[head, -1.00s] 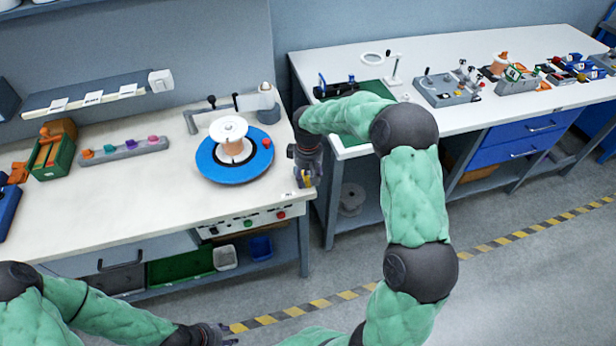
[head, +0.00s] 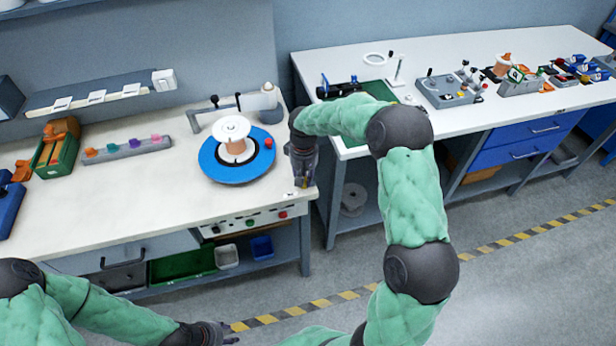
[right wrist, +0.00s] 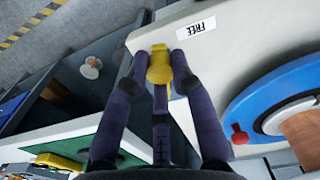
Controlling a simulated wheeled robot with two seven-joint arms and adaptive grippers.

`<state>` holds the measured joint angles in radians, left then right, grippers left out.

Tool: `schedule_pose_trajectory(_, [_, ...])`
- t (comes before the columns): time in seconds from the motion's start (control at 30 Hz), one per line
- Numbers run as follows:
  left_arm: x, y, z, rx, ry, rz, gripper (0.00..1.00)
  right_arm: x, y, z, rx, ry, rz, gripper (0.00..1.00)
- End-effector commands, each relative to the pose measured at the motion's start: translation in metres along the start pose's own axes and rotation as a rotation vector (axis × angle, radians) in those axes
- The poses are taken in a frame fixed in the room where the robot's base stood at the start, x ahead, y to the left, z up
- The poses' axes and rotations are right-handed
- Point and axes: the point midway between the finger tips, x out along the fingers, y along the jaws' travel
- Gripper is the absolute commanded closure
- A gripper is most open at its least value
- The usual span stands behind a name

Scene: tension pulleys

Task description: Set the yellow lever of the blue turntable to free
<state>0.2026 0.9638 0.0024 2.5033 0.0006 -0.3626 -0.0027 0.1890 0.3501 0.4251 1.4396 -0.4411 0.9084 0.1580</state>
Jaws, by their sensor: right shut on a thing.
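The blue turntable (head: 215,170) sits on the left bench and carries a white and copper spool (head: 234,145). It also shows at the right of the right wrist view (right wrist: 255,105). The yellow lever (right wrist: 159,62) is at the bench's right front corner, beside a white label reading FREE (right wrist: 196,28). My right gripper (head: 303,186) is over that corner, its fingers closed around the lever; in the head view they mostly hide it. My left gripper (head: 232,334) is low at the bottom, away from the bench, its fingers apart and empty.
A red knob (head: 268,142) stands on the turntable's rim. A grey rack with coloured pieces (head: 126,149) and a green box (head: 55,155) are further left. A second bench (head: 470,120) with fixtures stands to the right, across a gap.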

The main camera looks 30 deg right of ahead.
Motion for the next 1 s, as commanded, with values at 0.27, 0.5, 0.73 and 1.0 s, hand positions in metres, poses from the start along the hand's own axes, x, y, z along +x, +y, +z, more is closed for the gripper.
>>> schedule_pose_trajectory(0.27, [-0.002, 0.001, 0.000, 0.000, 0.000, 0.000, 0.60, -0.001, -0.014, -0.010, 0.262, 0.002, 0.000, 1.00])
schedule_pose_trajectory(0.5, [-0.003, 0.001, 0.000, 0.000, 0.000, 0.000, 0.60, -0.001, -0.023, -0.020, 0.472, 0.003, -0.001, 1.00])
schedule_pose_trajectory(0.73, [-0.003, 0.001, 0.000, 0.000, 0.000, 0.000, 0.60, -0.001, -0.027, -0.028, 0.626, 0.002, 0.000, 1.00])
schedule_pose_trajectory(1.0, [-0.004, 0.001, 0.000, 0.000, 0.000, 0.000, 0.60, -0.001, -0.029, -0.034, 0.726, 0.003, -0.001, 1.00])
